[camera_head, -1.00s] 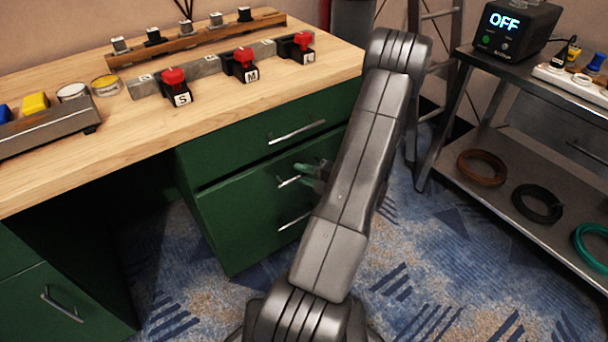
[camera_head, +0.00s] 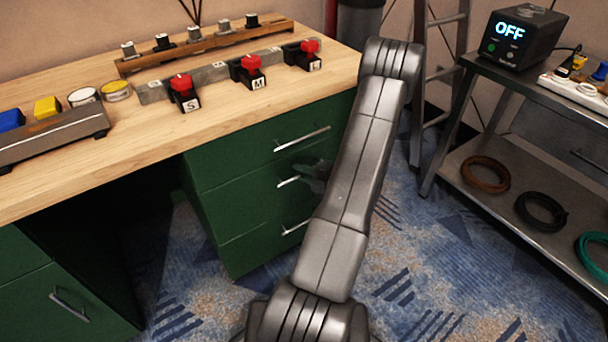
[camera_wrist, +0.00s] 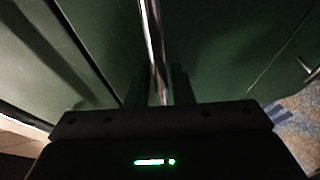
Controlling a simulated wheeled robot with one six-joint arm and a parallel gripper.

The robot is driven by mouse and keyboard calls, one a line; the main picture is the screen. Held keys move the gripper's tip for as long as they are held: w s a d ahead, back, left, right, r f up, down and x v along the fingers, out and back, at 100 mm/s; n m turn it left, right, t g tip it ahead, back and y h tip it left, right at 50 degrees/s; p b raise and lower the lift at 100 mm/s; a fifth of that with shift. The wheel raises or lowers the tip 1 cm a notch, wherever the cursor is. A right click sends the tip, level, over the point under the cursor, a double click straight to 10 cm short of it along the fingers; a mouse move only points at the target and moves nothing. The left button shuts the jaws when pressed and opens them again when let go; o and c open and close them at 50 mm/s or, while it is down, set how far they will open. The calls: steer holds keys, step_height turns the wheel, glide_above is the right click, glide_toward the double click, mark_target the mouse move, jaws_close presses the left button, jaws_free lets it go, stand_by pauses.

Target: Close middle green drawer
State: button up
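The middle green drawer (camera_head: 240,207) is in the green cabinet under the right part of the workbench. Its front looks about flush with the drawers above and below; a small remaining gap cannot be ruled out. Its silver handle (camera_head: 287,182) is partly hidden by my gripper (camera_head: 314,172), which is dark against the green front. In the wrist view the handle (camera_wrist: 154,45) runs upright between the two fingers of my gripper (camera_wrist: 160,88). Whether the fingers press on the handle is too dark to tell.
The top drawer (camera_head: 245,157) and the bottom drawer (camera_head: 255,250) look shut. The wooden worktop (camera_head: 130,145) overhangs the cabinet and carries red switches. A metal shelf cart (camera_head: 447,165) stands at the right. Carpet (camera_head: 430,250) between them is clear.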

steer(key=shift+o, duration=0.6)
steer(key=shift+r, duration=0.1)
steer(key=shift+s+d+r, duration=0.1)
steer(key=shift+s+d, duration=0.15)
steer(key=shift+d, duration=0.1)
steer(key=p+v, duration=0.2)
steer(key=v, duration=1.1)
steer(key=shift+p, duration=0.4)
steer(key=b+x, duration=0.3)
steer(key=x, duration=1.1)
steer(key=shift+s, duration=0.1)
steer(key=shift+s+d, duration=0.3)
steer(key=shift+s, duration=0.05)
